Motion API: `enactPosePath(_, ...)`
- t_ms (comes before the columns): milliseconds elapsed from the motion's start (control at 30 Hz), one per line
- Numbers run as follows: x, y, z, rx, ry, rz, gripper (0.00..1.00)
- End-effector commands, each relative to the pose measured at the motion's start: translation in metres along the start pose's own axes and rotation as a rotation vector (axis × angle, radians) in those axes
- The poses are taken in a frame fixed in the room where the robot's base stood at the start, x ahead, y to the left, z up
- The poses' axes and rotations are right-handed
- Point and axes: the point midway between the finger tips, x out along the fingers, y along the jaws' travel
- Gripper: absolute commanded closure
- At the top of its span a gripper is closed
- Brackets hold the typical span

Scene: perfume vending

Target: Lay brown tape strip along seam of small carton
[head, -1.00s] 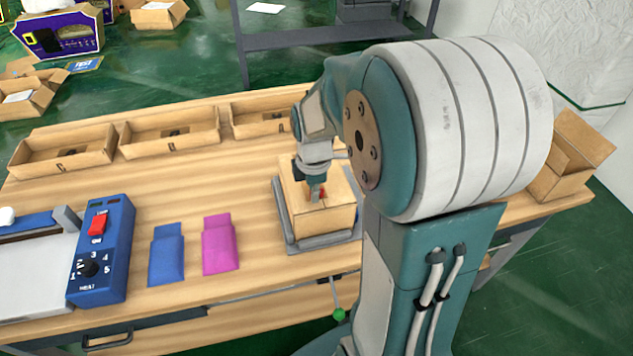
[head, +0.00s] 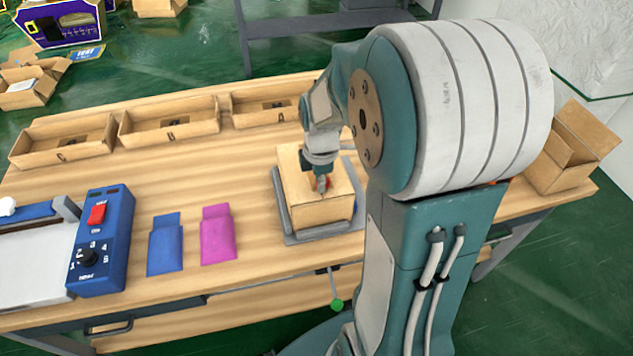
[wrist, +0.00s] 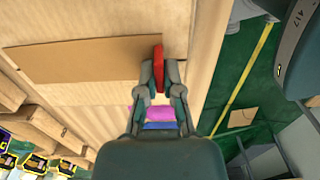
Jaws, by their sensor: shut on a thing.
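The small carton (head: 315,211) stands on a grey plate (head: 293,240) at the right part of the table. My gripper (head: 322,183) is over its top, with fingers pointing down. In the wrist view my gripper (wrist: 160,85) is shut on a thin red piece (wrist: 158,66), held on edge between the fingertips. A brown tape strip (wrist: 80,60) stretches left from the red piece across the paler carton top (wrist: 120,22). The red piece hides the strip's right end. I cannot tell whether the strip lies flat or exactly on the seam.
Open cardboard trays (head: 170,122) line the table's back edge. A magenta pouch (head: 217,236) and a blue pouch (head: 165,246) lie left of the carton. A blue control box (head: 102,245) is further left. An open carton (head: 567,155) stands at the far right.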

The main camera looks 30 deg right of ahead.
Motion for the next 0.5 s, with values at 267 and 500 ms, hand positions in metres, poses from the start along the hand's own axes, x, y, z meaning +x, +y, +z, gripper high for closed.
enactPosePath(267,0.0022,-0.0007,-0.0021,-0.001,-0.002,0.000,1.00)
enactPosePath(500,0.0048,-0.0005,-0.0018,-0.001,-0.002,0.001,1.00)
